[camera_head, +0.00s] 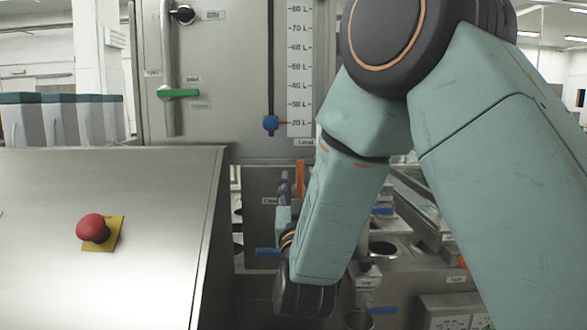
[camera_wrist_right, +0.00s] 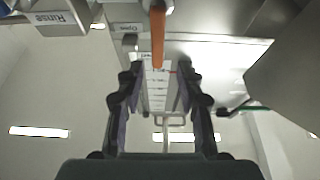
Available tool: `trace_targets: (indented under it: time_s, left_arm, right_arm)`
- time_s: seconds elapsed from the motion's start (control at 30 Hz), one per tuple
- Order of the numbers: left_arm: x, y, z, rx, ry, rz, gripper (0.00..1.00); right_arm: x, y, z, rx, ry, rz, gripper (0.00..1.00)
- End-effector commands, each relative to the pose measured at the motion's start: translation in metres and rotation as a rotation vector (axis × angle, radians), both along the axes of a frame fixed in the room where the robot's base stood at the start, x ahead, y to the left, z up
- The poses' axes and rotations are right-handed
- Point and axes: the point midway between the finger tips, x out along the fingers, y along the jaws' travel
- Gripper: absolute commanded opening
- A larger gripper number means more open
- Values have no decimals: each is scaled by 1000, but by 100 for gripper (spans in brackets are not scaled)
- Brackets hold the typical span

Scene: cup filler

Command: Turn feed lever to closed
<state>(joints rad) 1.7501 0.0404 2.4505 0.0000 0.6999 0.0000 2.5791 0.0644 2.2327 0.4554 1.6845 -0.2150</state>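The orange lever handle (camera_head: 299,179), likely the feed lever, stands upright in the camera_head view, below the level scale. A label that seems to read "Closed" (camera_head: 270,201) is to its left. My right gripper (camera_head: 285,185) is just left of the handle, partly hidden by my right arm. In the wrist view my right gripper (camera_wrist_right: 159,68) is open, fingers wide apart. The orange handle (camera_wrist_right: 157,38) shows between the two fingertips, with no visible contact. An "Open" label (camera_wrist_right: 131,28) is beside it there. My left gripper is not in view.
A panel with a red stop button (camera_head: 93,228) slopes at the left. Blue handles (camera_head: 382,211) and metal fittings crowd the space behind my right arm.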

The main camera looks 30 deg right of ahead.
Motion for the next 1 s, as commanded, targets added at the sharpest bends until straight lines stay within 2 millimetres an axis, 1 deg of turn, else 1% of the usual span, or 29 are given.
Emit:
trace_targets:
  time_s: [0.1,0.3,0.47,0.7,1.0]
  left_arm:
    - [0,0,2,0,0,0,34]
    - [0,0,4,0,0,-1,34]
    - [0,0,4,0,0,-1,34]
    - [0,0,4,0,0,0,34]
    - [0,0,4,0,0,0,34]
  right_arm:
    - [16,-11,8,5,-2,-2,37]
    - [37,-20,16,3,0,2,37]
    - [43,-21,19,0,1,3,37]
    - [45,-20,19,0,2,5,36]
    - [44,-20,19,1,2,4,10]
